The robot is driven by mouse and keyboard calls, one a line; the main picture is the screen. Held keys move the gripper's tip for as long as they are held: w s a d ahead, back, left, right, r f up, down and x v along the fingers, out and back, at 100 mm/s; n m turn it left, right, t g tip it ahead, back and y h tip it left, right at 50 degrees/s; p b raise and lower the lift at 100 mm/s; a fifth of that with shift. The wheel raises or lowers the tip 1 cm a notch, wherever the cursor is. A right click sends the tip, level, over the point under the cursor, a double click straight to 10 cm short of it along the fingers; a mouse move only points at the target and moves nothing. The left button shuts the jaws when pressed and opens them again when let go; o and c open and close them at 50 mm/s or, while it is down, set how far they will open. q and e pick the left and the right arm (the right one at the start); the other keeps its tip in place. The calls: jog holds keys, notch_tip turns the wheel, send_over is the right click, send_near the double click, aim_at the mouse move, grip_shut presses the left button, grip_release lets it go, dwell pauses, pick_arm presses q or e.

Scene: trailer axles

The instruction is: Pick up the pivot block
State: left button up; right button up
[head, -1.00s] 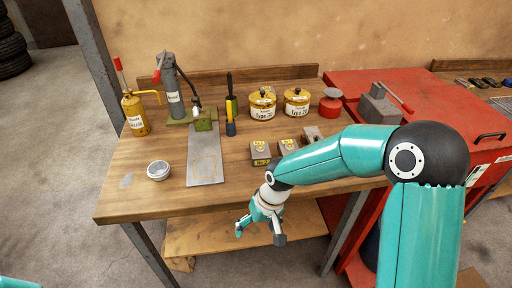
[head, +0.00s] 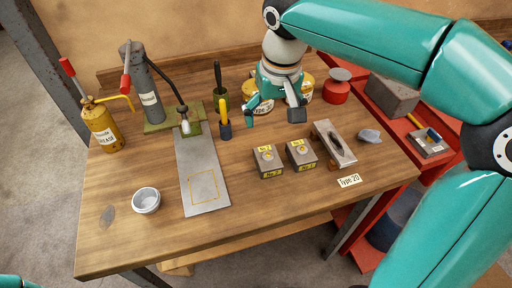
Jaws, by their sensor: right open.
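Two small grey blocks with yellow number labels, a left one (head: 268,161) and a right one (head: 301,154), stand side by side on the wooden bench. A longer grey metal piece with a dark oval slot (head: 334,143) lies to their right, with a "Type 20" tag (head: 349,181) in front. No label reads "pivot block", so I cannot tell which is the pivot block. My right gripper (head: 273,118) is open and empty, fingers pointing down, above the bench behind the two blocks. It touches none of them. My left gripper is out of view.
A steel plate (head: 199,165) and white cup (head: 146,200) are at left. Yellow tins (head: 262,103) are partly hidden by my gripper. A red pot (head: 337,88) is at back right. The front bench is clear.

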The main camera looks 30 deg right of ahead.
aim_at(268, 153)
jog(key=f, duration=0.3)
jog(key=w+f, duration=0.1)
jog(key=f, duration=0.3)
jog(key=f+b, duration=0.1)
jog(key=f, duration=0.3)
jog(key=shift+w+d, duration=0.35)
jog(key=shift+w, duration=0.05)
jog(key=shift+s+a+f, duration=0.15)
jog(key=shift+f, duration=2.6)
jog(key=shift+r, duration=0.1)
grip_shut()
